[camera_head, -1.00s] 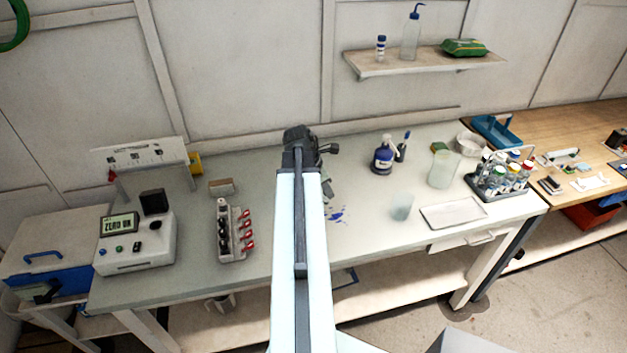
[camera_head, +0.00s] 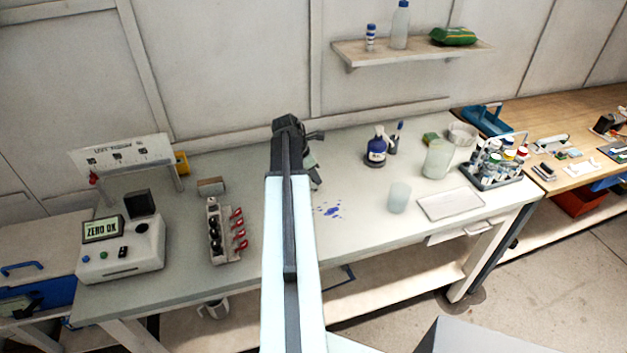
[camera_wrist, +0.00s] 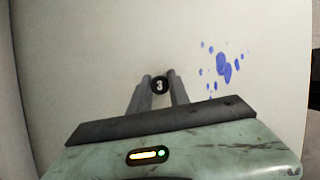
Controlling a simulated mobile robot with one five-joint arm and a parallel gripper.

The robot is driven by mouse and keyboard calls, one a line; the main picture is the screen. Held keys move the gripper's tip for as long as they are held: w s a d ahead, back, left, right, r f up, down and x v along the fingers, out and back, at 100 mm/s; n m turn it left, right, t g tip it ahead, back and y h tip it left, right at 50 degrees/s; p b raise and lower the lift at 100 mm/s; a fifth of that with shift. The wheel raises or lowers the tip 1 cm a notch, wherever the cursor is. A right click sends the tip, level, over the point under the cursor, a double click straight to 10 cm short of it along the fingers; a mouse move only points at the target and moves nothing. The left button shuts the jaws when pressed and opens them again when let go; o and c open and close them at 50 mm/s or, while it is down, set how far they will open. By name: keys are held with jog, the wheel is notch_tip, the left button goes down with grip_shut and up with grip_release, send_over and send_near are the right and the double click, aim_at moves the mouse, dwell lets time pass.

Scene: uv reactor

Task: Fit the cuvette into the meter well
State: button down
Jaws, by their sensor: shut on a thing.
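In the wrist view my gripper (camera_wrist: 159,92) is shut on a cuvette with a round black cap (camera_wrist: 160,85) marked 3, seen from above between the two fingers. The cuvette's body is hidden below the cap. In the head view my gripper (camera_head: 312,170) is over the back middle of the bench, mostly hidden by my arm, and the cuvette cannot be made out. The meter (camera_head: 120,253) is a pale box at the bench's left end, well to the left of my gripper. Its display (camera_head: 102,229) reads ZERO OK.
A rack (camera_head: 222,240) with black-topped and red items stands between the meter and my arm. A small sign stand (camera_head: 122,150) is behind the meter. Blue spots (camera_head: 330,210) mark the bench right of my arm. A beaker (camera_head: 399,198) and a blue bottle (camera_head: 376,150) stand farther right.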

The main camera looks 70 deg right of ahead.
jog(key=shift+w+r, duration=0.1)
jog(key=shift+w, duration=0.05)
jog(key=shift+a+f, duration=0.1)
jog(key=shift+f, duration=0.15)
jog(key=c, duration=1.2)
grip_release()
jog(key=shift+r, duration=0.1)
jog(key=shift+c, duration=0.2)
jog(key=shift+r, duration=0.3)
jog(key=p+v, duration=1.1)
jog(key=shift+r, duration=0.35)
